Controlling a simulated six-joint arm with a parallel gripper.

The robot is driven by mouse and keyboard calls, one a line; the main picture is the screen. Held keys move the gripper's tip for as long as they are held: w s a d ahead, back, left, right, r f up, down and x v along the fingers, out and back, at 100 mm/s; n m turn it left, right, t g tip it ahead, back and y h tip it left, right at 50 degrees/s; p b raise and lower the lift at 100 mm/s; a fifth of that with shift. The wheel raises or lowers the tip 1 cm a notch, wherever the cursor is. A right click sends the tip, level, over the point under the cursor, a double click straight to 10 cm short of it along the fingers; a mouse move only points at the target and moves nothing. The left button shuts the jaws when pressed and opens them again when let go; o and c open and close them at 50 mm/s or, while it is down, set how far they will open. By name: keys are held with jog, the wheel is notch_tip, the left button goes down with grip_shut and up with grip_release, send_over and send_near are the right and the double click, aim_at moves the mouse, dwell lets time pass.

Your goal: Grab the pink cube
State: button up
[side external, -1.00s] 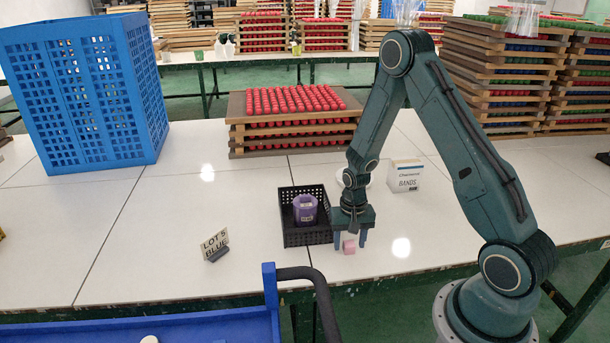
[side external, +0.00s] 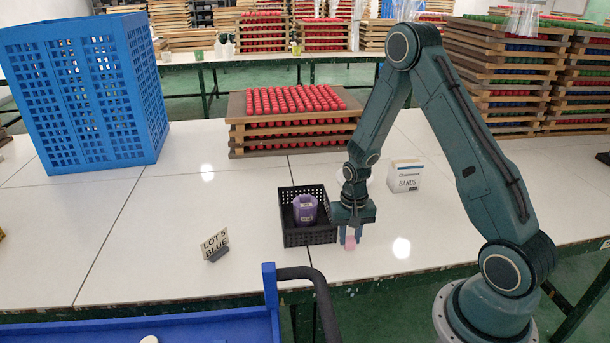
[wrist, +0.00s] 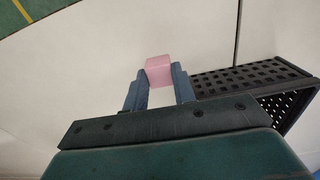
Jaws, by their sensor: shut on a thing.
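The pink cube (side external: 350,242) is at the white table's front part, between the fingers of my gripper (side external: 350,238). In the wrist view the pink cube (wrist: 159,69) sits between the two blue-grey fingertips of my gripper (wrist: 159,80), which touch its sides. My gripper is shut on the cube and points down. The fingers hide part of the cube in the side view. I cannot tell whether the cube touches the table.
A black basket (side external: 310,236) holding a purple cup (side external: 305,208) stands just left of my gripper. A white box (side external: 405,175) stands behind on the right. A blue crate (side external: 150,130) stands far left. The table's middle left is clear.

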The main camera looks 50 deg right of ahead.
aim_at(350, 239)
notch_tip(350, 239, up, 18)
jog(key=shift+r, duration=0.2)
dwell(0.4)
dwell(0.5)
